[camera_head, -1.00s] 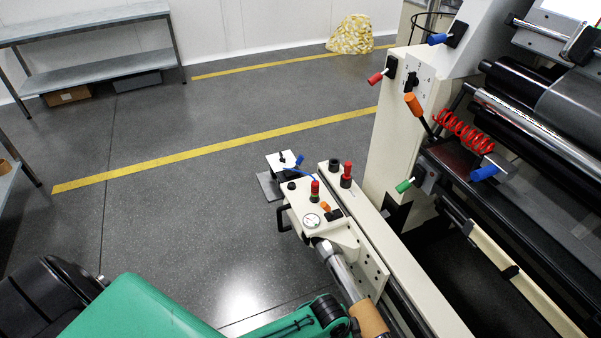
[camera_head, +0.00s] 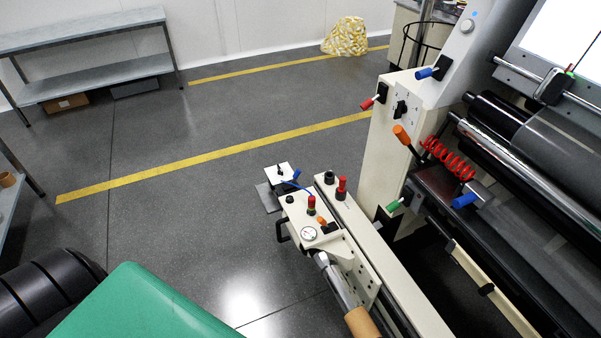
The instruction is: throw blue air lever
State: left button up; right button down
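A lever with a blue grip (camera_head: 427,73) sticks out to the left from a black plate on the upper cream panel of the machine. A second, smaller blue handle (camera_head: 297,174) stands on a small white block at the end of the low cream beam. A third blue grip (camera_head: 465,200) sits at the lower end of the red coiled hose. The frames do not settle which is the air lever. Neither of my grippers shows in this view.
A red-tipped lever (camera_head: 368,103), a black rotary knob (camera_head: 401,110), an orange-gripped lever (camera_head: 402,134) and a green-tipped lever (camera_head: 394,205) are on the machine. A pressure gauge (camera_head: 308,233) sits on the low beam. The floor left of it is open. A grey shelf (camera_head: 90,75) stands at the back left.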

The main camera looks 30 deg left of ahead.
aim_at(298, 172)
jog(key=i+j+z, duration=0.3)
jog(key=j, duration=0.35)
jog(key=i+j+z, duration=0.15)
jog(key=j+z, duration=0.2)
jog(key=j, duration=0.35)
jog(key=j+z, duration=0.3)
jog(key=j, duration=0.45)
jog(key=j+z, duration=0.35)
jog(key=j, duration=0.45)
jog(key=j+z, duration=0.3)
jog(key=j, duration=0.5)
jog(key=k+j+z, duration=0.3)
jog(key=j, duration=0.4)
jog(key=j+z, duration=0.2)
jog(key=j, duration=0.2)
jog(key=k+j+z, duration=0.15)
jog(key=j, duration=0.25)
jog(key=k+j+z, duration=0.2)
jog(key=j, duration=0.2)
jog(key=j+z, duration=0.2)
jog(key=j, duration=0.25)
jog(key=k+j+z, duration=0.2)
jog(key=j, duration=0.15)
jog(key=k+j+z, duration=0.15)
jog(key=j, duration=0.15)
